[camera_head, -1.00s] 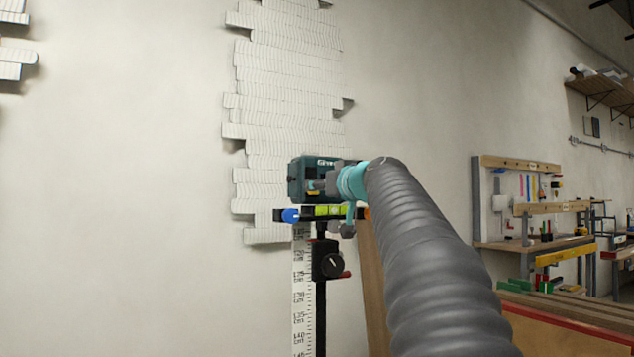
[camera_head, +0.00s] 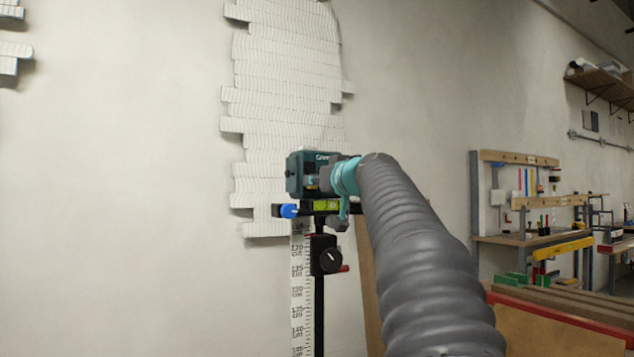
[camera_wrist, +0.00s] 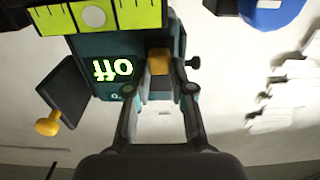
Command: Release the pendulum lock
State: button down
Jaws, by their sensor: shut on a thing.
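A dark teal laser level (camera_head: 296,174) stands on top of a black pole in the head view. In the wrist view the laser level (camera_wrist: 98,48) appears upside down, with a green display reading "off". A small orange-yellow lever (camera_wrist: 159,61) projects from it. My gripper (camera_wrist: 161,72) is shut on this lever, with one finger on each side. In the head view my gripper (camera_head: 318,182) is at the device's right side, and the lever is mostly hidden there.
Below the device are a spirit vial bar (camera_head: 322,206) with a blue end knob (camera_head: 289,211), a black clamp (camera_head: 324,255) and a scale strip (camera_head: 298,290). A dark flap with a yellow knob (camera_wrist: 48,122) juts out. White wall relief (camera_head: 283,110) stands behind.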

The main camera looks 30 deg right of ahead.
jog(key=shift+s+r+p, duration=0.1)
jog(key=shift+r+p, duration=1.15)
jog(key=shift+r, duration=0.85)
jog(key=c, duration=1)
grip_release()
jog(key=shift+f, duration=0.1)
jog(key=shift+s, duration=0.35)
send_near(310, 164)
jog(key=s, duration=0.5)
jog(key=shift+s, duration=0.35)
